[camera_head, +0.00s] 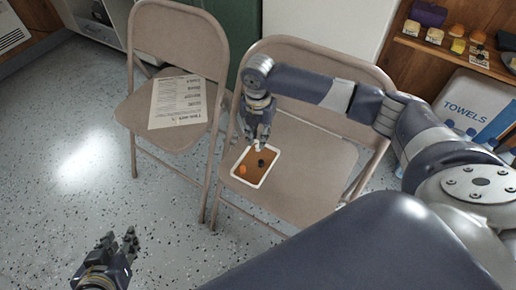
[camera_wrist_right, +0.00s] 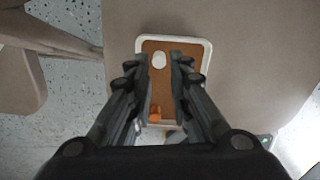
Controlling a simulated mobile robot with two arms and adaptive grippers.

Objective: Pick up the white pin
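A small brown board with a white rim (camera_head: 269,170) lies on the seat of the right folding chair. An orange pin (camera_head: 243,169) and a black pin (camera_head: 261,162) are on it. The white pin (camera_head: 257,146) shows just under my right gripper (camera_head: 259,137) at the board's far edge. In the right wrist view the white pin (camera_wrist_right: 158,60) lies between the spread fingertips of my right gripper (camera_wrist_right: 155,72), apart from both. The orange pin (camera_wrist_right: 155,114) is nearer the palm; the black pin seems hidden there. My left gripper (camera_head: 121,243) is open and empty above the floor.
A printed sheet (camera_head: 178,101) lies on the left chair (camera_head: 160,138). The right chair's backrest (camera_head: 318,68) rises behind my right arm. A shelf (camera_head: 455,55) with small items and a towels box (camera_head: 474,103) stand at the right. The floor at left is clear.

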